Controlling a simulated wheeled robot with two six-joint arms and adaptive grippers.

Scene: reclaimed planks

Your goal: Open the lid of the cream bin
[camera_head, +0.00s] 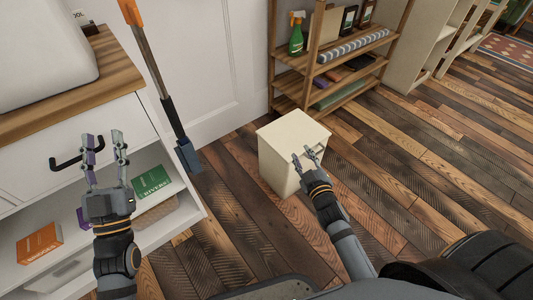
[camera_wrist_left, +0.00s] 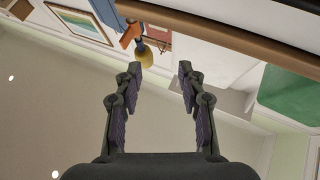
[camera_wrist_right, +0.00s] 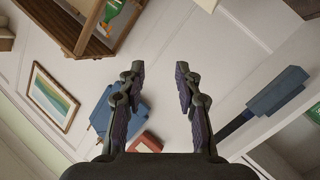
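The cream bin (camera_head: 283,165) stands on the plank floor in the middle of the head view, with its flat lid (camera_head: 286,131) down. My right gripper (camera_head: 303,155) is open and empty, in front of the bin's right front part, and hides some of it. I cannot tell whether it touches the bin. The right wrist view shows its spread fingers (camera_wrist_right: 160,75) with nothing between them, and no bin. My left gripper (camera_head: 104,150) is open and empty by the white drawer unit. Its fingers are also apart in the left wrist view (camera_wrist_left: 160,75).
A wooden shelf (camera_head: 290,82) with a green spray bottle (camera_head: 296,33) stands behind the bin. A long orange-and-grey tool (camera_head: 160,85) leans at left beside the drawer unit (camera_head: 110,100) and its black handle (camera_head: 77,157). The floor right of the bin is clear.

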